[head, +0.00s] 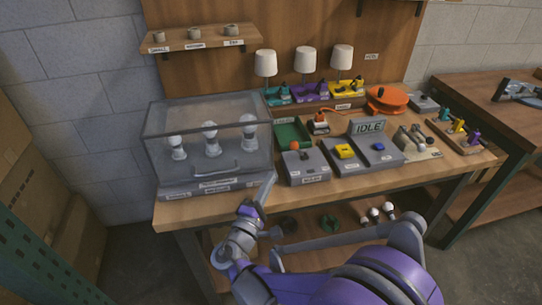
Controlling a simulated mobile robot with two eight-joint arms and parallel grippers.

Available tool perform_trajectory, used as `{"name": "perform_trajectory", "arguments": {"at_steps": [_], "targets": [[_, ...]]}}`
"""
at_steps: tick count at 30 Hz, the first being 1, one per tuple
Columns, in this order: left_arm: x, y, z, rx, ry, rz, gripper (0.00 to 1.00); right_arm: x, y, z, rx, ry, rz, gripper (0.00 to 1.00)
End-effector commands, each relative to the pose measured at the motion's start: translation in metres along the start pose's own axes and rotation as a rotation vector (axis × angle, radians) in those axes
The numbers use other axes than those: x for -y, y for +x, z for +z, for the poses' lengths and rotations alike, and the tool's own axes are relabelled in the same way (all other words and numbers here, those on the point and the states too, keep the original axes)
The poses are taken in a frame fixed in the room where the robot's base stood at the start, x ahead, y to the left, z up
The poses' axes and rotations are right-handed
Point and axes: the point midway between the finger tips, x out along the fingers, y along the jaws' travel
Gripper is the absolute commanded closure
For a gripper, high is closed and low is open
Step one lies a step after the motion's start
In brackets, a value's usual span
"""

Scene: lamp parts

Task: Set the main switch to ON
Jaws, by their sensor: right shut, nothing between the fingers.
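A grey box (306,171) with an upright lever topped by an orange knob (294,146) stands near the front edge of the workbench. It looks like the main switch, but its label is too small to read. Whether the lever is at ON or OFF cannot be told. A display sign behind it (367,128) reads IDLE. My right gripper (269,181) is shut and empty, at the bench's front edge. It is left of the switch box and apart from it, in front of the clear case. My left gripper is not in view.
A clear case (208,137) with three bulbs stands on the left of the bench. Boxes with a yellow button (345,151) and a blue button (379,147) are right of the switch. Three lamps (305,61) stand behind. Loose bulbs (375,215) lie on the lower shelf.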

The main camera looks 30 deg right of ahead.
Motion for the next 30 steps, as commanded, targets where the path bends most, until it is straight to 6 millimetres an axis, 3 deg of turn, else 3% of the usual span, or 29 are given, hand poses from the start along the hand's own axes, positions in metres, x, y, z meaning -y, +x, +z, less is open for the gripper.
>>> {"name": "perform_trajectory", "arguments": {"at_steps": [11, 24, 30], "targets": [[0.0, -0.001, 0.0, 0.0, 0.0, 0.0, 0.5, 0.0, 0.009, 0.001, 0.002, 0.0, -0.002, 1.0], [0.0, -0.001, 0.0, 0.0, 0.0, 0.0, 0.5, 0.0, 0.083, 0.001, 0.003, -0.001, -0.002, 1.0], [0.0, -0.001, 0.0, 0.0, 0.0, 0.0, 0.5, 0.0, 0.099, 0.001, 0.001, 0.0, -0.003, 1.0]]}}
